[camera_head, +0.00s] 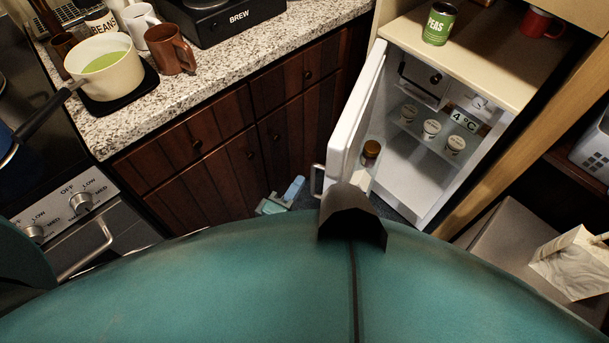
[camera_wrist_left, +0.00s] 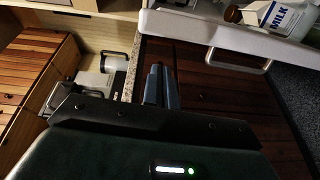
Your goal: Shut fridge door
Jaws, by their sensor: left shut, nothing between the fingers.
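The small fridge (camera_head: 420,180) stands open on the right of the head view. Its white door (camera_head: 358,105) is swung outward toward the cabinets, and its handle (camera_head: 317,180) shows on the outer side. In the left wrist view the door edge (camera_wrist_left: 205,32) runs across the top, with the handle (camera_wrist_left: 240,62) below it. My left gripper (camera_head: 292,190) is shut and empty, low beside the door on the handle side. Its fingers (camera_wrist_left: 160,84) also show in the wrist view, apart from the handle. My right gripper is not in view.
Wooden cabinets (camera_head: 225,140) under a granite counter (camera_head: 225,60) stand left of the door. A jar (camera_head: 370,152) and a milk carton (camera_wrist_left: 282,14) sit in the door. Several small cups stand on a fridge shelf. A box (camera_head: 570,265) is at the lower right.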

